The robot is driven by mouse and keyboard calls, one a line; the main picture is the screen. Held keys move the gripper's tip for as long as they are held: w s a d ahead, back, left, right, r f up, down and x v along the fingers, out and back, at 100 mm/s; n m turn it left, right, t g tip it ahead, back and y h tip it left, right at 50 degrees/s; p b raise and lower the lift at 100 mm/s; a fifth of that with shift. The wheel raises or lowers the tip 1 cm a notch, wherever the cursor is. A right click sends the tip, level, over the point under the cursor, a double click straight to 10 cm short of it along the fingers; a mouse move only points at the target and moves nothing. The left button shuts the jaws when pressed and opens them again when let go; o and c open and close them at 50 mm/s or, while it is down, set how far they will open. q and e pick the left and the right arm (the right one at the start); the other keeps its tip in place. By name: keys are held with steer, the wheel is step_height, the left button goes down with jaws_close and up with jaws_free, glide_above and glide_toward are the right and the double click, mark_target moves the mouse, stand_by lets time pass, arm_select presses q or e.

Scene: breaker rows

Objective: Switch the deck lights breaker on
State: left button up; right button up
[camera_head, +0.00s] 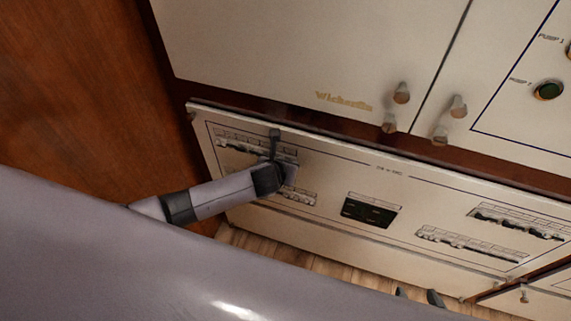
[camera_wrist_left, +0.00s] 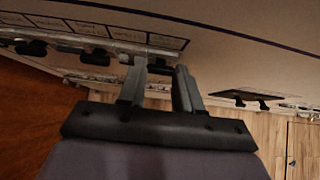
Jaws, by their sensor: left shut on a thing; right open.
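The pale breaker panel (camera_head: 340,171) has breaker rows on its left and right sides. My left gripper (camera_head: 281,160) is at the left-hand rows and covers part of them. In the left wrist view the left gripper's fingers (camera_wrist_left: 160,85) reach up to a breaker row (camera_wrist_left: 88,42) with small labels above it. The left gripper is shut on a breaker switch, which its fingers mostly hide. The labels are too blurred to read, so I cannot tell which breaker is the deck lights one. My right gripper (camera_head: 418,296) is open and empty at the bottom edge, below the panel.
A dark meter block (camera_head: 370,211) sits mid-panel, with more breaker rows (camera_head: 515,222) to its right. Pale cabinet doors with knobs (camera_head: 401,92) are above. A wooden wall (camera_head: 80,90) stands close on the left.

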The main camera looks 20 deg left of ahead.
stand_by(0.3)
arm_select(q)
steer(key=o, duration=1)
steer(key=shift+o, duration=0.2)
steer(key=shift+s+r, duration=0.1)
steer(key=v, duration=0.7)
steer(key=s+d+f+n+h, duration=0.35)
steer(key=s+n, duration=0.65)
steer(key=n, duration=0.6)
steer(key=s+a+n+t+y, duration=0.1)
steer(key=s+a+n, duration=0.7)
steer(key=n, duration=1)
steer(key=shift+s+f+y, duration=0.25)
steer(key=shift+s+y, duration=0.1)
steer(key=shift+s, duration=0.4)
